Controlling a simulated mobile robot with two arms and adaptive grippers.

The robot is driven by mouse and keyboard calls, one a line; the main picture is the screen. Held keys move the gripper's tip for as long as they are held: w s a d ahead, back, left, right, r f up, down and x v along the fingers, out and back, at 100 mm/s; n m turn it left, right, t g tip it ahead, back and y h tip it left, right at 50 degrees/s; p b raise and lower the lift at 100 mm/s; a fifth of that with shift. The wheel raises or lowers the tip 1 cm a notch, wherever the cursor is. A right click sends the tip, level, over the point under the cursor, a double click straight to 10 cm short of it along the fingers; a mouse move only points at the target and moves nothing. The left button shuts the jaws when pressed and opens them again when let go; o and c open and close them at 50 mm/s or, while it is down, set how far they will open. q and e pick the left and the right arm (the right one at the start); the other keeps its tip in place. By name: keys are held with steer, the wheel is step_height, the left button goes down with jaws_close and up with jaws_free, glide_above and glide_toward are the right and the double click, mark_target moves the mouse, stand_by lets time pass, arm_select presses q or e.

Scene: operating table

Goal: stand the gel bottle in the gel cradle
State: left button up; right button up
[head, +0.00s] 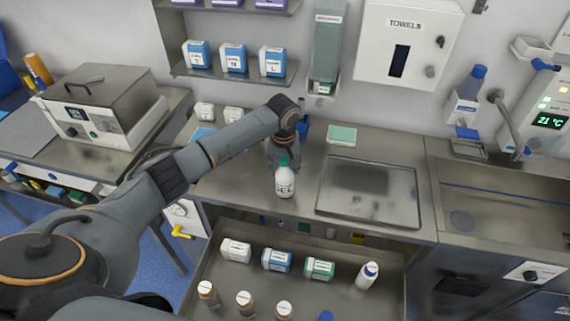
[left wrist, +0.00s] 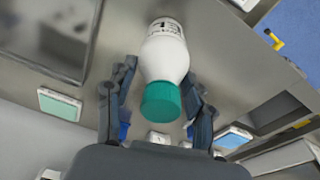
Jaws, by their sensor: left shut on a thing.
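The gel bottle (head: 285,184) is white with a teal cap and a dark "GEL" label. In the head view it is about upright near the counter's front edge; I cannot tell whether its base touches the counter. My left gripper (head: 284,152) is shut on it near the cap. In the left wrist view the bottle (left wrist: 166,58) lies between the two fingers (left wrist: 158,98), with the cap towards the camera. I cannot tell for certain which holder is the gel cradle; an empty white wall holder (head: 533,48) shows at the upper right. My right gripper is not in view.
An open drawer (head: 225,277) below holds several boxes and bottles. A steel tray (head: 368,212) lies right of the gel bottle, with a green box (head: 342,135) behind it. A wall holder with a blue bottle (head: 472,84) and a tap (head: 510,122) stand by the sink.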

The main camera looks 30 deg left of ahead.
arm_select(q)
steer(key=shift+d+f, duration=0.1)
steer(key=o, duration=1.3)
steer(key=shift+o, duration=0.2)
steer(key=r+b, duration=0.1)
steer(key=r, duration=0.3)
steer(key=s+r+b, duration=0.1)
steer(key=r, duration=0.7)
steer(key=shift+s+d+r+b, duration=0.1)
steer(key=shift+s+d+b, duration=0.1)
steer(key=shift+b, duration=0.2)
